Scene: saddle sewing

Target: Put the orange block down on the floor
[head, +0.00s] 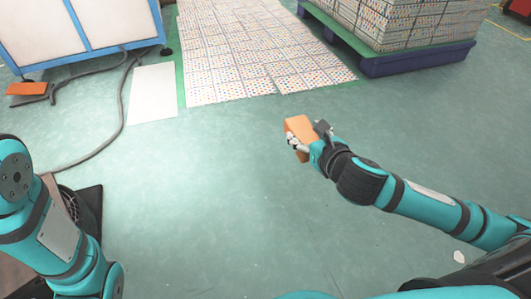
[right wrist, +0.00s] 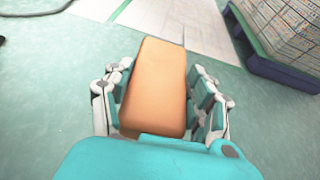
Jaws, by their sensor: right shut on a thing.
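The orange block (head: 300,126) is held in my right gripper (head: 304,143), in the middle of the head view, over the green floor (head: 215,190). In the right wrist view the block (right wrist: 157,85) lies between the two fingers of the gripper (right wrist: 160,100), which are shut on its sides. I cannot tell the block's exact height above the floor. My left arm shows at the lower left of the head view, but its gripper is not in view.
Patterned sheets (head: 250,55) cover the floor at the back, with a white panel (head: 152,93) to their left. A blue pallet (head: 415,60) with stacked goods stands at back right. A white-blue cabinet (head: 85,35), a cable (head: 120,110) and another orange block (head: 27,88) are at left.

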